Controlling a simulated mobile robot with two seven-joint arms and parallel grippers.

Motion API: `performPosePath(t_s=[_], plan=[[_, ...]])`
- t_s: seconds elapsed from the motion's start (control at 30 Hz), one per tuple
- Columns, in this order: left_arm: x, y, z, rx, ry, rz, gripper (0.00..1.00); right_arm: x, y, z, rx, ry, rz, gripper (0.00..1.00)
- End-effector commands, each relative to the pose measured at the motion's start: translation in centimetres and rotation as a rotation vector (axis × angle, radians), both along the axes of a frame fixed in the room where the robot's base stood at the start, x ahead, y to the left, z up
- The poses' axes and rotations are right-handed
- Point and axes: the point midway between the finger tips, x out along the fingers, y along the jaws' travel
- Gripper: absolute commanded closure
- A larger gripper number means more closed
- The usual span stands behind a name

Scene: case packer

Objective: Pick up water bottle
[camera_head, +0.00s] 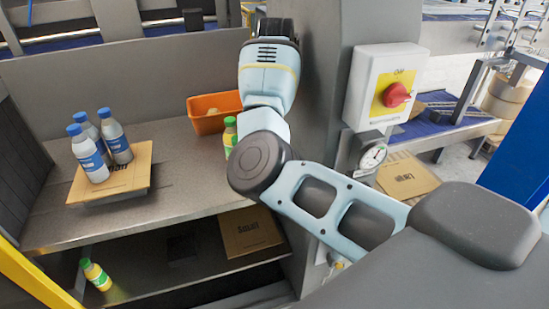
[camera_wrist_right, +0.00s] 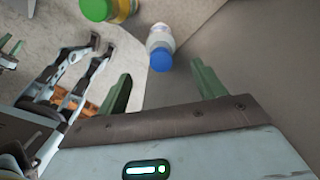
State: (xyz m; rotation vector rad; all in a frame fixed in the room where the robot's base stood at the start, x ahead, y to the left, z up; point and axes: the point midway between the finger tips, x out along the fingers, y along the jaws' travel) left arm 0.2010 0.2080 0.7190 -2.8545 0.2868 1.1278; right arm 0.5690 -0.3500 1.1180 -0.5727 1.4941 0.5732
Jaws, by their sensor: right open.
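In the right wrist view a water bottle (camera_wrist_right: 160,40) with a blue cap shows beyond the gap of my right gripper (camera_wrist_right: 162,86). My right gripper is open, its two green fingers apart and nothing between them. The bottle is ahead of the fingertips. In the head view my right arm hides that gripper and the spot before it. Three water bottles (camera_head: 87,155) with blue caps stand upright together on a cardboard-topped stand at the left. Green fingers at the left edge of the right wrist view may be my left gripper (camera_wrist_right: 11,45); its opening is unclear.
A green-capped yellow bottle (camera_wrist_right: 105,8) is close by, left of the blue-capped one. An orange bin (camera_head: 207,112) sits at the counter's back. Another green-capped bottle (camera_head: 97,276) is on the lower shelf. A grey pillar (camera_head: 325,70) with a red-knob switch box (camera_head: 384,87) stands beside my arm.

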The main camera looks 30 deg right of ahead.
Motion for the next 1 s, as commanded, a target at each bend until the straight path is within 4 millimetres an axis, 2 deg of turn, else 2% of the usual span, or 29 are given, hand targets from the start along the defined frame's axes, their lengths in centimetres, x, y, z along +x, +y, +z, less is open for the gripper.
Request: performPosePath(t_s=[0.03,0.23,0.6,0.87,0.9,1.0], plan=[[-0.3,0.0,-0.3,0.001,0.009,-0.001,0.64,0.0,0.0,-0.8,0.000,0.004,0.000,0.31],[-0.2,0.0,-0.2,-0.001,0.006,0.001,0.64,0.0,0.0,-1.0,-0.001,0.001,0.001,0.31],[0.3,-0.3,0.4,-0.008,-0.008,0.006,0.64,0.2,0.1,-5.4,0.000,-0.001,0.000,0.31],[0.3,-0.3,0.4,-0.010,-0.008,0.008,0.64,0.2,0.1,-5.8,0.000,-0.003,0.000,0.31],[0.3,-0.3,0.4,-0.010,-0.008,0.008,0.64,0.2,0.1,-5.8,0.001,-0.002,0.000,0.32],[0.3,-0.3,0.3,-0.010,-0.007,0.008,0.64,0.2,0.1,-5.8,0.000,-0.001,0.000,0.45]])
